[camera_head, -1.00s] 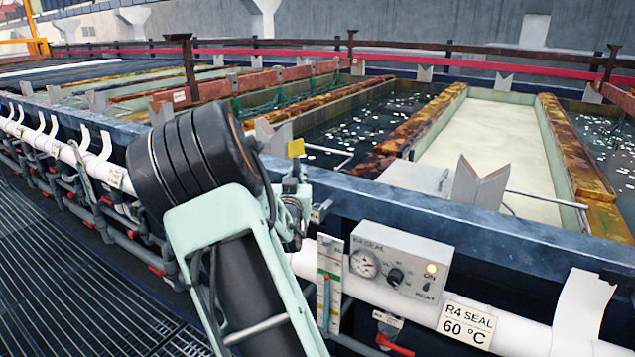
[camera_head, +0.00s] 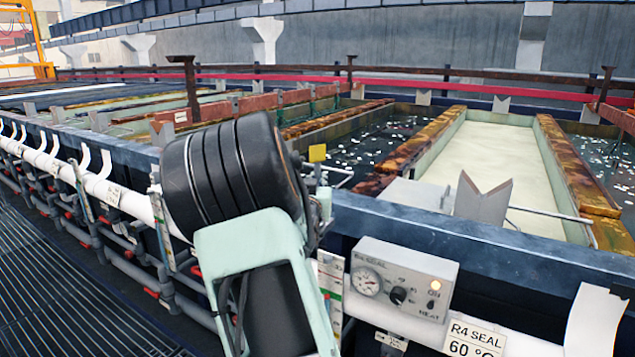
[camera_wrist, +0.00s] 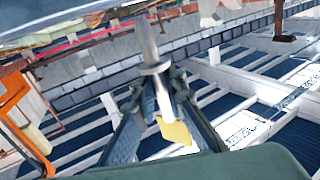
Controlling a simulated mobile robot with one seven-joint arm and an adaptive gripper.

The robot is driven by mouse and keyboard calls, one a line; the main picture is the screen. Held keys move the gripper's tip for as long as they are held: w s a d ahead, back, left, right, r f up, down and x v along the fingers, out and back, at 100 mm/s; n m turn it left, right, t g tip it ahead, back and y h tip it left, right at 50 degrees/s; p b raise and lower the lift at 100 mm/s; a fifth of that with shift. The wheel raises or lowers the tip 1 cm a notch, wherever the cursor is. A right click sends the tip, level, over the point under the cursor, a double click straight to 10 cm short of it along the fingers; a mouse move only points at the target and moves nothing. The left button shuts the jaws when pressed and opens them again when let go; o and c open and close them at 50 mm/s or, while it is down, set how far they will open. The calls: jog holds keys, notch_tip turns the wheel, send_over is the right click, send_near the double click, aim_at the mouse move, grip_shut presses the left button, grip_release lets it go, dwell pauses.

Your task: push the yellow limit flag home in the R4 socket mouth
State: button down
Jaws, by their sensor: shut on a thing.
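The yellow limit flag (camera_head: 317,153) shows as a small yellow plate just right of my dark wrist in the head view, above the tank's front rim. In the wrist view the yellow flag (camera_wrist: 175,132) sits at one end of a pale stem, with a metal collar and rod at the other end. My gripper (camera_wrist: 158,92) is shut on the flag's stem, its dark fingers on either side. In the head view my gripper (camera_head: 318,190) is partly hidden by my arm. I cannot make out the R4 socket mouth in either view.
The R4 SEAL control box (camera_head: 405,278) with gauge, knob and lit lamp stands right of my arm. The R4 SEAL 60 °C label (camera_head: 474,338) is on the white pipe below. A V-shaped grey block (camera_head: 483,203) rises from the tank rim. Open tanks lie behind.

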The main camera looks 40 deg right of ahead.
jog(key=shift+f+b, duration=2.2)
jog(key=shift+f, duration=0.35)
jog(key=shift+b, duration=0.85)
jog(key=shift+f+b, duration=2.7)
jog(key=shift+f, duration=0.15)
jog(key=c, duration=1.9)
grip_release()
jog(key=v, duration=1.2)
jog(key=shift+a, duration=0.1)
